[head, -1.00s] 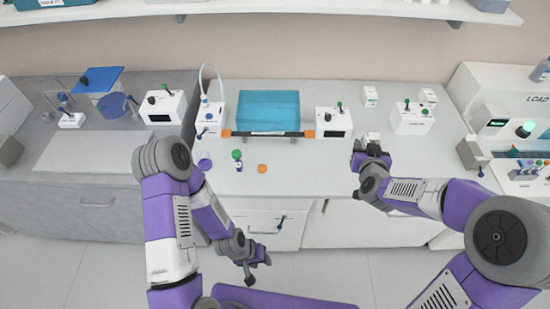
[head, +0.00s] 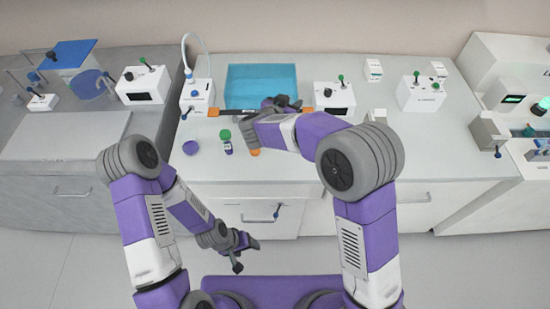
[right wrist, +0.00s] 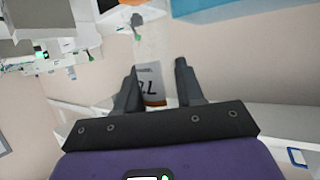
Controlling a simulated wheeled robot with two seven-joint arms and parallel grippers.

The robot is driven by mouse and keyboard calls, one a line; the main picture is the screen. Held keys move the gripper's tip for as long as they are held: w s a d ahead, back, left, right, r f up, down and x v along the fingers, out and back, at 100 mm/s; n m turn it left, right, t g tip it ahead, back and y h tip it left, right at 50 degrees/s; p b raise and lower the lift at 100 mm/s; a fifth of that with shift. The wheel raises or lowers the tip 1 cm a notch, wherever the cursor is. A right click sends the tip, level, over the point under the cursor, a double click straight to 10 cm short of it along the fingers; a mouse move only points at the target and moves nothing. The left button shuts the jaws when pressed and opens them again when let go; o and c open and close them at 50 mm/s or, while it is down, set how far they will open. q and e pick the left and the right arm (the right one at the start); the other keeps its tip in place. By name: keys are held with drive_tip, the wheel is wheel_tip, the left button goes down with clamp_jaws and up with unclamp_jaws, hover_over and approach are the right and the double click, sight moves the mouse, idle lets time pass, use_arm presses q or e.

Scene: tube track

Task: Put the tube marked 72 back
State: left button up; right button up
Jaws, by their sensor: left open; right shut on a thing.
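In the right wrist view, a pale tube (right wrist: 152,83) with a printed label and a brownish band sits between the fingers of my right gripper (right wrist: 162,88). The label shows a 7 and another mark that is hard to read at this angle. In the head view my right gripper (head: 284,103) is above the middle counter, just in front of the blue bin, and the tube in it cannot be made out. My left gripper (head: 238,253) is open and empty, low in front of the counter drawers.
A green-capped vial (head: 227,146), a purple cap (head: 190,147) and an orange cap (head: 254,153) are on the counter. White boxes (head: 334,98) with knobs stand nearby.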

drive_tip(key=shift+m+g+h, duration=0.3)
drive_tip(key=shift+m+h, duration=0.3)
drive_tip(key=a+f+b, duration=0.1)
drive_tip(key=f, duration=0.3)
drive_tip(key=s+a+f+b, duration=0.1)
drive_tip(key=f+b, duration=0.1)
drive_tip(key=f, duration=0.2)
drive_tip(key=s+a+f+b, duration=0.1)
drive_tip(key=f+b, duration=0.1)
drive_tip(key=f, duration=0.3)
drive_tip(key=shift+a, duration=0.25)
use_arm(q)
wheel_tip(320, 180, down, 6)
drive_tip(key=shift+r, duration=0.1)
use_arm(e)
drive_tip(key=shift+f, duration=0.1)
drive_tip(key=shift+f, duration=0.1)
drive_tip(key=o, duration=1)
